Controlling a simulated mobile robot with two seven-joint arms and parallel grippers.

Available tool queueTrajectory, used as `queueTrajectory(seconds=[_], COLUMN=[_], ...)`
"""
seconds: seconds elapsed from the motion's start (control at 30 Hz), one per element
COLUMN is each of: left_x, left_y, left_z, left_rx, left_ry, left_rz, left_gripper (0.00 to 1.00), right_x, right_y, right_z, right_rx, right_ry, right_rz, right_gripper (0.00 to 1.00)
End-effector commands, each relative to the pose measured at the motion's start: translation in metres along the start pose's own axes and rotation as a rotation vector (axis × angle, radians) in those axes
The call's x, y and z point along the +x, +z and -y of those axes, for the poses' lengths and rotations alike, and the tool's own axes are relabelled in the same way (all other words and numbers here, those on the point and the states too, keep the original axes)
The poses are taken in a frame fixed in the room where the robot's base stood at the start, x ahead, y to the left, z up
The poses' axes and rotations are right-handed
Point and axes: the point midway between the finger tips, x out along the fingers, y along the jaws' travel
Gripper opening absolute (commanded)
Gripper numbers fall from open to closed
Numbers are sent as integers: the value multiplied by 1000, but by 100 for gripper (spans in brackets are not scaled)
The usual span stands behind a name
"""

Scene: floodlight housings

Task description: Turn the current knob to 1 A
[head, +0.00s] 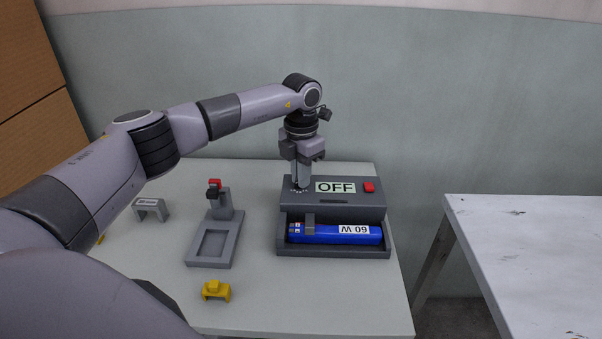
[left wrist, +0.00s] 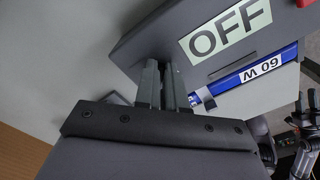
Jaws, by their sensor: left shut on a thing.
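A dark grey device (head: 345,202) stands on the table, with a display reading OFF (head: 335,187) and a red button (head: 369,187) on its top. In the left wrist view the two fingers (left wrist: 166,85) reach down to the device beside the OFF display (left wrist: 226,30). The knob's pointer direction cannot be seen.
To the left stand a grey fixture with a red-topped post (head: 213,250), a small grey bracket (head: 151,209) and a yellow piece (head: 216,291). A white table (head: 540,250) stands at right.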

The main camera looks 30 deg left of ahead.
Motion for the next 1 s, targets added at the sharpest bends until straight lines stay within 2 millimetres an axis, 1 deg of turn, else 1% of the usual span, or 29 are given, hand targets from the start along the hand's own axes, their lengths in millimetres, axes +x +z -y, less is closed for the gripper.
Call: queueTrajectory(seconds=[0.2, 0.23, 0.3, 0.57, 0.67, 0.77, 1.0], left_x=[-2, -2, -2, -1, -6, -19, -58], left_y=[1, 1, 1, 1, 1, 1, 1], left_z=[0, -1, 0, 0, 0, 0, 0], left_rx=[2, 2, 2, 1, 1, 1, 0], left_ry=[2, 2, 2, 1, 1, 1, 2], left_rz=[7, 7, 6, 3, 4, 6, 8], left_gripper=[0, 16, 35, 35, 35, 35, 35], right_x=[0, 0, -1, -1, -1, -1, 0], right_y=[0, 0, -1, -4, -3, -3, -1], right_z=[0, 0, 0, 0, 0, 0, 0], right_rx=[-2, -3, -4, -4, -4, -4, -3], right_ry=[-1, -1, -1, -1, -1, -2, -2], right_rz=[0, 0, -2, -7, -7, -6, -3], right_gripper=[43, 43, 43, 43, 43, 43, 43])
